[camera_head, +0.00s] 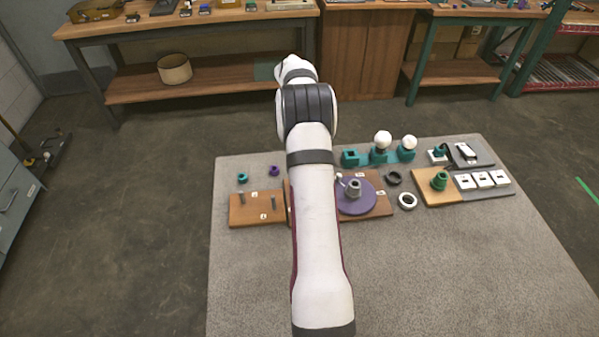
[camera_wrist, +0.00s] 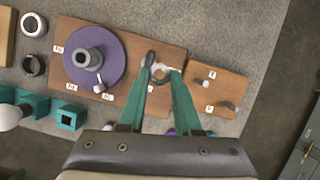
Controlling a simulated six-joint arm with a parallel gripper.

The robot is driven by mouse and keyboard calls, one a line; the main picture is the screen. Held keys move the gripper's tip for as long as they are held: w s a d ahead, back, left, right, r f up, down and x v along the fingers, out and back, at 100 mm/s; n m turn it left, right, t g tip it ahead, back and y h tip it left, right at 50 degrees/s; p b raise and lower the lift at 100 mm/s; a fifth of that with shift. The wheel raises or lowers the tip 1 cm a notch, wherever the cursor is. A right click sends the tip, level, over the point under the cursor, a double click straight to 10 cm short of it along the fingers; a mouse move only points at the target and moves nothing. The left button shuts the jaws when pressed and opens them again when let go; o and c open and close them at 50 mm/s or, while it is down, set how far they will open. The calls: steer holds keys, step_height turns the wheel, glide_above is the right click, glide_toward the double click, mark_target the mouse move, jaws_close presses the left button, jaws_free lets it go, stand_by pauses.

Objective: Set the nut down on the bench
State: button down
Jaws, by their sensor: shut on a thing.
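My gripper (camera_wrist: 161,73) shows in the wrist view with its two teal fingers close together. It is shut on a small pale ring-shaped nut (camera_wrist: 159,66) at the fingertips. The nut appears over the wooden board (camera_wrist: 182,52) that bears the purple disc; whether it touches the board I cannot tell. In the head view my arm hides the gripper and the held nut. A teal nut (camera_head: 243,177) and a purple nut (camera_head: 274,170) lie on the grey bench mat (camera_head: 450,265) left of my arm.
The purple disc (camera_head: 352,203) carries a grey hex piece (camera_head: 353,188). A small wooden board (camera_head: 247,209) with upright pegs stands left of my arm. A black ring (camera_head: 394,178), a white ring (camera_head: 408,201) and teal bulb holders (camera_head: 379,155) are to the right. The front mat is clear.

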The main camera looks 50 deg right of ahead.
steer(key=m, duration=0.2)
steer(key=d+m+t+y, duration=0.1)
steer(key=m, duration=0.1)
steer(key=s+m, duration=0.1)
steer(key=m, duration=0.1)
steer(key=shift+d+f+t+y, duration=0.1)
steer(key=shift+d+t+y, duration=0.2)
steer(key=shift+d+t, duration=0.1)
steer(key=s+d+m+t+h, duration=0.2)
steer(key=d+m+t, duration=0.15)
steer(key=m, duration=0.85)
steer(key=s+d+m+t+h, duration=0.1)
steer(key=d+m+t+h, duration=0.3)
steer(key=m, duration=0.9)
steer(key=shift+g+y, duration=0.55)
steer(key=shift+y, duration=0.05)
steer(key=w+f, duration=0.2)
steer(key=w, duration=0.1)
steer(key=w+f, duration=0.2)
steer(key=w, duration=0.2)
steer(key=w+a+f, duration=0.1)
steer(key=w+f, duration=0.1)
steer(key=w, duration=0.1)
steer(key=shift+w+f, duration=0.1)
steer(key=shift+w, duration=0.05)
steer(key=shift+w+f, duration=0.15)
steer(key=shift+f, duration=0.95)
steer(key=shift+w+f, duration=0.15)
steer(key=shift+f, duration=0.9)
steer(key=shift+f, duration=0.1)
